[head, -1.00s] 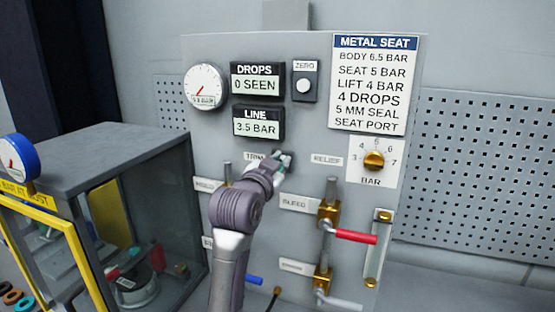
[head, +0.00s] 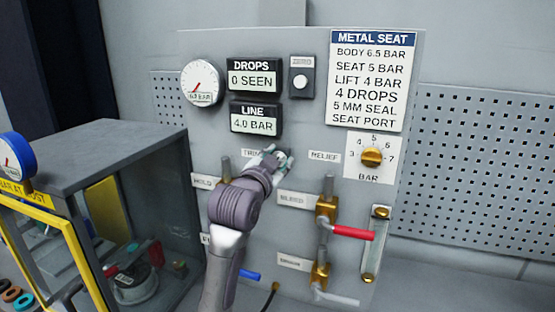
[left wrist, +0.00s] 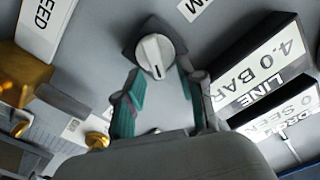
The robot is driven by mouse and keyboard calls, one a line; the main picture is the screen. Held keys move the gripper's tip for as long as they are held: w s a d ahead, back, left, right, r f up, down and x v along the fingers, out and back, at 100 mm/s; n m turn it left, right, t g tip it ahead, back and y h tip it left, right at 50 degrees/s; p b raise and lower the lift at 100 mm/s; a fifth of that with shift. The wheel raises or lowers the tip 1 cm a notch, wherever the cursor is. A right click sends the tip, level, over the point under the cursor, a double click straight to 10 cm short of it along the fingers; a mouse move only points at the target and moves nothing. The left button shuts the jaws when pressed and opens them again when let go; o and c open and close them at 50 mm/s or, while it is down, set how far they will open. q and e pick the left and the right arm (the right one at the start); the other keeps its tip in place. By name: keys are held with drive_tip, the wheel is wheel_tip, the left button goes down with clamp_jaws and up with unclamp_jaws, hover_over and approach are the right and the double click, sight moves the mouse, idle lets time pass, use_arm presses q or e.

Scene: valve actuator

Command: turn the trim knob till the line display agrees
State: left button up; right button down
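The pale round trim knob (left wrist: 155,56) with a dark pointer line shows in the left wrist view between my left fingertips. My left gripper (left wrist: 157,72) is closed in on it, with teal pads on either side. In the head view my left gripper (head: 272,157) is at the panel beside the TRIM label (head: 250,154) and hides the knob. The line display (head: 255,120) reads 4.0 BAR, and it also shows in the left wrist view (left wrist: 262,68). The METAL SEAT card (head: 370,80) lists body 6.5 bar, seat 5 bar and lift 4 bar. My right gripper is out of view.
A drops display (head: 254,77) reads 0 SEEN, beside a dial gauge (head: 202,83) and the zero button (head: 301,82). The relief knob (head: 371,157) is at the right. A red-handled bleed valve (head: 350,232) stands below. A grey cabinet (head: 120,150) is at the left.

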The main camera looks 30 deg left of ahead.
use_arm(q)
drive_tip(key=shift+s, duration=0.2)
drive_tip(key=v, duration=0.7)
drive_tip(key=shift+s, duration=0.1)
idle(0.4)
